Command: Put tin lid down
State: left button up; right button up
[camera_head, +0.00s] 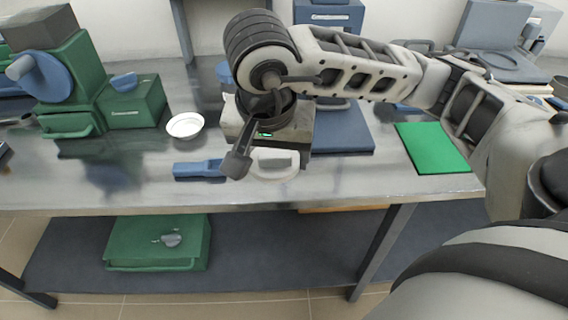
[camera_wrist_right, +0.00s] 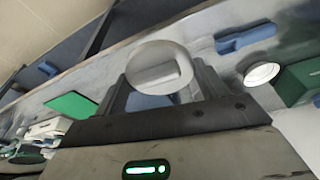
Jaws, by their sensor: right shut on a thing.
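The tin lid (camera_head: 275,166) is a pale round disc with a raised block-like grip, in front of my right gripper in the head view. In the right wrist view the lid (camera_wrist_right: 150,57) shows between the fingers. My right gripper (camera_wrist_right: 160,80) is shut on the lid, with a finger on either side; in the head view its wrist hides part of it. The lid is near the table's front edge; I cannot tell whether it touches the top. An open round white tin (camera_head: 185,125) stands to the left and behind. My left gripper is not in view.
A blue tool (camera_head: 200,168) lies just left of the lid. A green mat (camera_head: 433,147) lies to the right. The metal table (camera_head: 110,185) has free room at front left.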

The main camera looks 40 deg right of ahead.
aim_at(280, 152)
jog(key=w+d+f, duration=0.1)
jog(key=f, duration=0.1)
jog(key=w+d+f, duration=0.3)
jog(key=f, duration=0.1)
jog(key=shift+w+d, duration=0.2)
jog(key=shift+w, duration=0.2)
jog(key=shift+w+d+f, duration=0.1)
jog(key=shift+w+f, duration=0.05)
jog(key=x, duration=0.3)
jog(key=shift+f, duration=0.4)
